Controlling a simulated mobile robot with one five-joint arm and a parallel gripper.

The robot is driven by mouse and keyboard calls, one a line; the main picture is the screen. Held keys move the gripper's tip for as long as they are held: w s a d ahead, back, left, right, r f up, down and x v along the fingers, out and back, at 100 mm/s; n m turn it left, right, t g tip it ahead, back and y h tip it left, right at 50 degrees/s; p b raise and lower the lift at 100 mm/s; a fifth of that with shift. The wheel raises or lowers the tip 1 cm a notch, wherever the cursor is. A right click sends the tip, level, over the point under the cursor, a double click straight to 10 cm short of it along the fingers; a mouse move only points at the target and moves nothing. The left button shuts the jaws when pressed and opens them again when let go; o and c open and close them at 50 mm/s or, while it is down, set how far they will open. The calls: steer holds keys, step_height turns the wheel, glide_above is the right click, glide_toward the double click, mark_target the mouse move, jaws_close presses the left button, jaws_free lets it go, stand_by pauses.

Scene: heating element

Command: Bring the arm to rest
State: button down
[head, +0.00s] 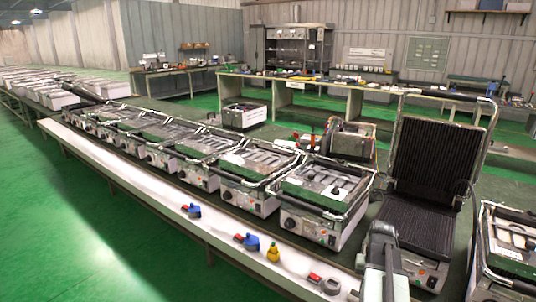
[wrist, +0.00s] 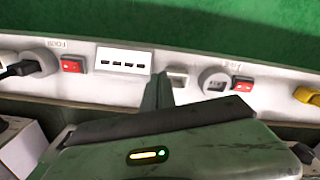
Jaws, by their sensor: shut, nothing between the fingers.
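My gripper (wrist: 158,92) shows in the wrist view with its dark fingers together and nothing between them. It points toward a white strip (wrist: 125,78) with red switches and sockets, and the strip's middle is partly hidden behind the fingers. I cannot tell whether the fingertips touch it. In the head view, part of my arm (head: 384,265) stands at the lower right, in front of an open grill (head: 437,135) with ribbed dark plates. The gripper's fingers cannot be made out there.
Several grills (head: 325,190) stand in a row on a long bench with a white front ledge (head: 150,180). Blue plugs (head: 250,242), a yellow piece (head: 273,252) and a red-and-grey plug (head: 328,284) sit on the ledge. The green floor (head: 70,220) at left is clear.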

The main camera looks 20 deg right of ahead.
steer(key=w+a+n, duration=0.4)
steer(key=a, duration=1.4)
steer(key=w+a+n, duration=0.3)
steer(key=a, duration=1.5)
step_height(320, 180, up, 14)
steer(key=p, duration=1.4)
steer(key=shift+s, duration=0.2)
